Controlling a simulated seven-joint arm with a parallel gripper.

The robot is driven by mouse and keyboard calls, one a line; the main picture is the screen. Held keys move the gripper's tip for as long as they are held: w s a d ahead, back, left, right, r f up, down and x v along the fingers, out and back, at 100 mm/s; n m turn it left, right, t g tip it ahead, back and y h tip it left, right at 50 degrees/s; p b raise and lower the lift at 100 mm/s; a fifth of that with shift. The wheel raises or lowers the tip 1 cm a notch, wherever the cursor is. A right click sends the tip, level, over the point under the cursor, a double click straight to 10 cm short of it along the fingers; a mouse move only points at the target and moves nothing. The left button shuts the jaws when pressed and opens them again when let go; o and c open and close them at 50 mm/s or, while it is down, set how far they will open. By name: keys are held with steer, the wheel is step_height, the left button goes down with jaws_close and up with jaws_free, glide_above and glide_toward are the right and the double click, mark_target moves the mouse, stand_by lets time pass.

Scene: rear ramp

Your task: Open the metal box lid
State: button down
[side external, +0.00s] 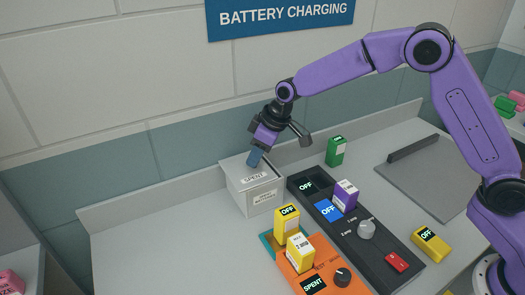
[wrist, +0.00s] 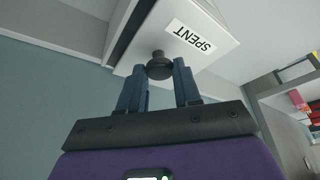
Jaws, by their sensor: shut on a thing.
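The metal box (side external: 262,199) is pale grey with SPENT on its lid (side external: 241,171), and it stands against the back wall of the bench. The lid, with its dark round knob (wrist: 159,66), also shows in the wrist view (wrist: 203,22). My gripper (side external: 254,160) is at the lid from above, its blue fingers on either side of the knob. In the wrist view my gripper (wrist: 160,78) is shut on the knob. A dark band runs along the lid's edge there; I cannot tell whether it is a gap. The fingers hide the knob in the side view.
Right of the box is a black charging panel (side external: 377,247) with a purple battery (side external: 345,195). A green battery (side external: 335,151) stands behind. The bench left of the box is clear.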

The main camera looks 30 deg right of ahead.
glide_toward(229, 177)
steer(key=w+a+f, duration=0.1)
steer(key=w+f, duration=0.1)
steer(key=f, duration=0.1)
steer(key=a+f, duration=0.1)
steer(key=shift+w+a+f, duration=0.25)
steer(key=shift+w+a, duration=0.1)
steer(key=shift+w, duration=0.05)
steer(key=c, duration=0.8)
jaws_free()
steer(key=v, duration=1.7)
steer(key=shift+d+r, duration=0.1)
steer(key=shift+r, duration=0.1)
steer(key=shift+s, duration=0.15)
